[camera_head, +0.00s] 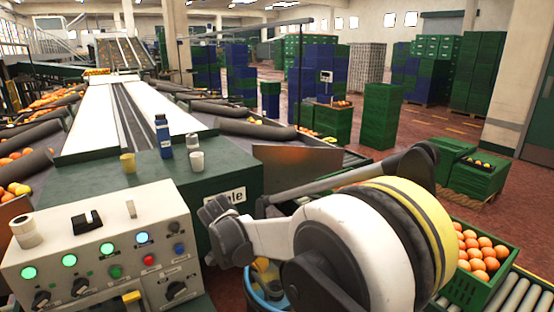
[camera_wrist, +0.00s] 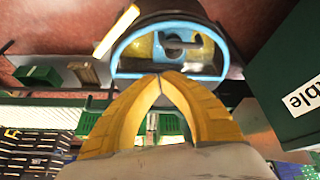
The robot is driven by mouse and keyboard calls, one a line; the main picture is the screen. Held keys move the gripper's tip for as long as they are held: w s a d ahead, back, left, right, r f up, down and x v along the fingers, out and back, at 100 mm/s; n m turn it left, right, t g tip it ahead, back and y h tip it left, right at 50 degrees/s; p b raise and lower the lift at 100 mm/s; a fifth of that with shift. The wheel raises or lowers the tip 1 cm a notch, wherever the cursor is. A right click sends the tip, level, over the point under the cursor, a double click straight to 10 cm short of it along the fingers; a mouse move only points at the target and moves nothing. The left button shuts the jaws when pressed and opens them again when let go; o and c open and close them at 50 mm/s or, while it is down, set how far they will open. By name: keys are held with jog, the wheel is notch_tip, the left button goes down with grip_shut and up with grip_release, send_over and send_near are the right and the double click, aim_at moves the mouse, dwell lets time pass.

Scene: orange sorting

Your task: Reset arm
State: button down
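My gripper (camera_wrist: 160,78) shows in the wrist view as two yellow fingers that lean together and meet at the tips. Nothing shows between them. My arm (camera_head: 352,240) fills the lower middle and right of the head view, with its white, black and yellow links bent. Just beyond the fingertips in the wrist view is a blue-rimmed bin (camera_wrist: 122,50) with yellow and grey things inside. A blue-rimmed bin (camera_head: 256,298) also shows in the head view, partly hidden behind my arm.
A control panel (camera_head: 110,250) with lit buttons stands at the lower left. A green cabinet (camera_head: 100,185) carries a blue bottle (camera_head: 163,137) and cups. A green crate of oranges (camera_head: 480,262) sits by rollers at the lower right. Red floor (camera_head: 400,148) is open beyond my arm.

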jog(key=s+d+r+n+y, duration=0.1)
jog(key=s+d+r+n, duration=0.1)
jog(key=s+d+r, duration=0.5)
jog(key=s+d+r+n+y, duration=0.1)
jog(key=s+d+r+n, duration=0.1)
jog(key=s+d+r, duration=0.45)
jog(key=s+d+f+n+t+y, duration=0.1)
jog(key=s+d+f+n+t, duration=0.1)
jog(key=s+d, duration=0.8)
jog(key=s+n+t, duration=0.1)
jog(key=s+n, duration=0.1)
jog(key=s, duration=0.1)
jog(key=shift+s+d+f+t+y, duration=0.2)
jog(key=shift+s+d+t+y, duration=0.1)
jog(key=shift+d+y, duration=0.1)
